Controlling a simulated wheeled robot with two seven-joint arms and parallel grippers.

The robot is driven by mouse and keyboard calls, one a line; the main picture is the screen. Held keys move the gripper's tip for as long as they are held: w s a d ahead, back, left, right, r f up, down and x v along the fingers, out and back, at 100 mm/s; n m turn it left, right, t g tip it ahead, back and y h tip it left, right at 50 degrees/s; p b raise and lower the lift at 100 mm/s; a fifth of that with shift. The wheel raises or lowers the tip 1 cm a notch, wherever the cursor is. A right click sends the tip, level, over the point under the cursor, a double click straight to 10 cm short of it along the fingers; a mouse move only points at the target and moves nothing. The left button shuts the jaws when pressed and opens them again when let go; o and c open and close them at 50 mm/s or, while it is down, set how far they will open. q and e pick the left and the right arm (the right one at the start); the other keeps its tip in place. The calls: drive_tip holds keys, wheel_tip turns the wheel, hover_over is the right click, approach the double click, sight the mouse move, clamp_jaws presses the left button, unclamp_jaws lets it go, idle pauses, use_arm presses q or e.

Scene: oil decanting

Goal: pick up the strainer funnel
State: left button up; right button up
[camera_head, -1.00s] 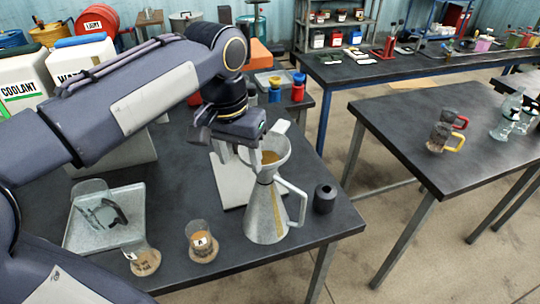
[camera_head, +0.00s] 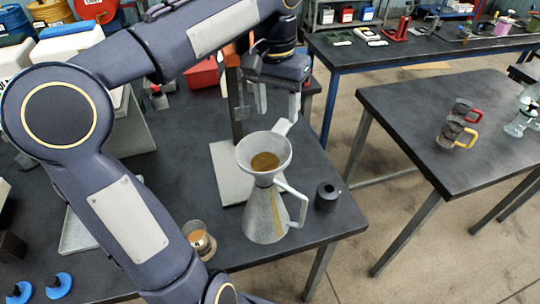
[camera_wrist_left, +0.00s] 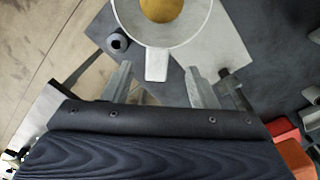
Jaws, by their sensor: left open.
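The strainer funnel (camera_head: 254,147) is a pale grey cone with a brown-gold mesh inside and a flat tab handle at its upper right. It sits in the mouth of a grey metal jug (camera_head: 264,215), which stands upright with its handle to the right. My left gripper (camera_head: 277,108) is open and empty, behind and above the funnel. In the left wrist view, the funnel's tab handle (camera_wrist_left: 157,66) points toward the gap between the open fingers (camera_wrist_left: 160,85). I cannot tell whether they touch it. My right gripper is not seen.
A grey stand with a pale base plate (camera_head: 228,172) is behind the jug. A small black cylinder (camera_head: 326,197) stands to its right, and a glass cup (camera_head: 199,240) to its left. Two cups with handles (camera_head: 455,134) stand on the separate right table, across a floor gap.

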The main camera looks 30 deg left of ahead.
sight(279, 129)
use_arm(q)
drive_tip(key=f, duration=0.6)
drive_tip(key=shift+d+f, duration=0.15)
drive_tip(key=shift+d, duration=0.15)
drive_tip(key=shift+c, duration=0.4)
drive_tip(key=c, duration=1)
